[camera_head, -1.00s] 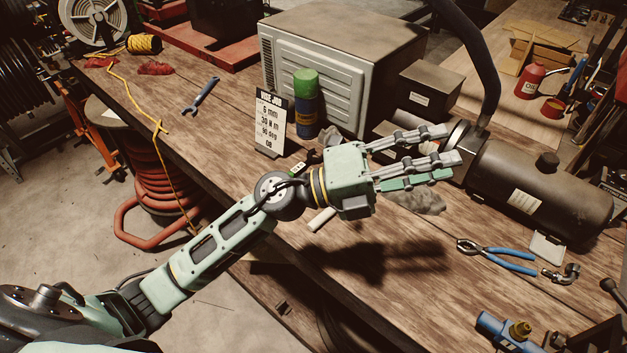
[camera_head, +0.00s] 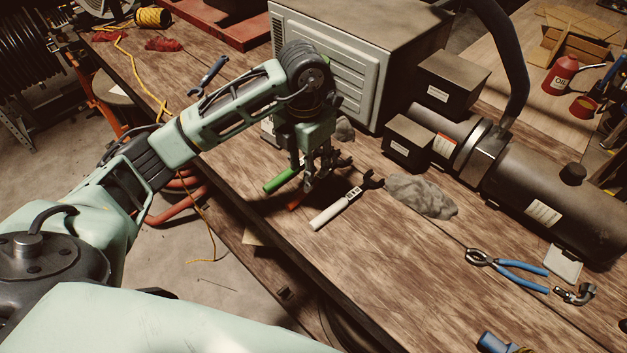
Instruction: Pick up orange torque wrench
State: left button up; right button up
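The orange torque wrench (camera_head: 296,202) lies on the wooden bench between a green-handled wrench (camera_head: 280,180) and a white-handled wrench (camera_head: 330,213). Only a short piece of its orange handle shows; my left gripper hides much of the rest. My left gripper (camera_head: 310,184) points down over the wrench, with its fingers at or close to it. I cannot tell whether the fingers touch it or are closed around it. My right gripper is not in view.
A grey rag (camera_head: 422,196) lies right of the wrenches. Behind are a large metal box (camera_head: 325,65) and a dark cylindrical machine (camera_head: 535,190). Blue-handled pliers (camera_head: 510,268) lie at the right.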

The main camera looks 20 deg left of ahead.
aim_at(319, 178)
pick_arm(q)
jog(key=shift+s+f+p, duration=0.15)
jog(key=shift+f+p, duration=0.35)
jog(key=shift+f, duration=0.35)
notch_tip(319, 178, down, 4)
jog(key=shift+r+p, duration=0.15)
jog(key=shift+p, duration=0.85)
jog(key=shift+f, duration=0.45)
grip_shut()
